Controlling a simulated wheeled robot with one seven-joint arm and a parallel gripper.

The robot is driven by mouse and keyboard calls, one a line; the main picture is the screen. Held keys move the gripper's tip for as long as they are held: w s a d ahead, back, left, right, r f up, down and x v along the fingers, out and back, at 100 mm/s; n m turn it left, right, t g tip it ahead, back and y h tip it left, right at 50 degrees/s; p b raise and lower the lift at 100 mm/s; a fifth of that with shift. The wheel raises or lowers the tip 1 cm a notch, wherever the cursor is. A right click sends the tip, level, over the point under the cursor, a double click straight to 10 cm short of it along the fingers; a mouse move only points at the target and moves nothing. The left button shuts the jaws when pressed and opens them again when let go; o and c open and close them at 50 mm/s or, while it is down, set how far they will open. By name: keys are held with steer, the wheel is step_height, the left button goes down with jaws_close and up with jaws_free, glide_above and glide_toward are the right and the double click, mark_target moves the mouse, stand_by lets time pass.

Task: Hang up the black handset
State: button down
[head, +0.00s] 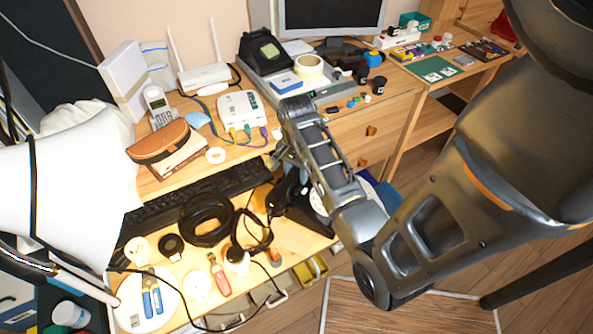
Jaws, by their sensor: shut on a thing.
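The black handset (284,192) is on the left side of my forearm, close to the black dial phone (302,214). My gripper (279,163) is small in the head view and partly hidden by my own arm; it is shut on the handset's upper part. The phone's body is mostly covered by my forearm, with a pale round edge showing to the right. I cannot tell whether the handset touches the cradle. A black cord (262,238) loops on the desk left of the phone.
A black keyboard (185,203), a coiled black cable (206,219) and red-handled screwdriver (219,277) lie left of the phone. A white router box (242,112) with coloured plugs stands behind. The desk is crowded.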

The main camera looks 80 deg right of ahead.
steer(key=shift+f, duration=0.2)
steer(key=c, duration=0.6)
jaws_free()
step_height(320, 180, up, 8)
steer(key=shift+f, duration=0.1)
stand_by(0.7)
